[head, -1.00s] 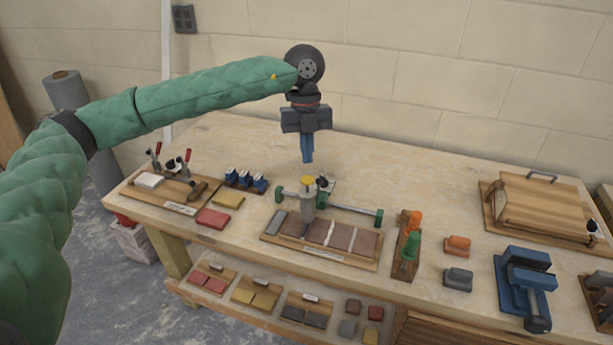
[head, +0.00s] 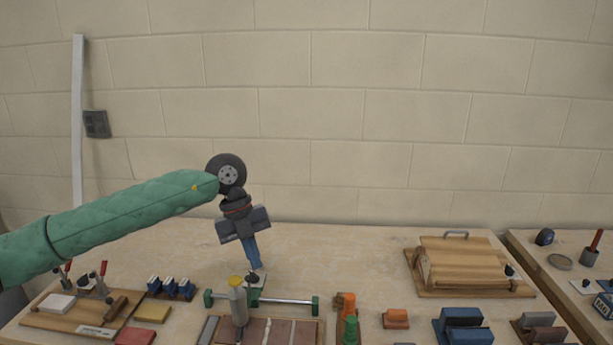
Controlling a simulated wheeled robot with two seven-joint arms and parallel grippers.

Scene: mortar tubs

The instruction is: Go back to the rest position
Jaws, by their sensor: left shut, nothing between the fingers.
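My left gripper (head: 254,262) hangs from the green-sleeved left arm, pointing down over the workbench (head: 350,255). Its blue fingers are together with nothing between them. In the head view the fingertips are just behind the green-ended bar and the bottle with the yellow cap (head: 238,300); I cannot tell the exact height above the bench. My right gripper is not in view.
Below the gripper are a board of tiles (head: 280,331) and a bar with green ends (head: 292,300). A clamp board (head: 60,318) and blue blocks (head: 171,288) lie left. A wooden press board (head: 470,265) is right. The bench's back strip is clear.

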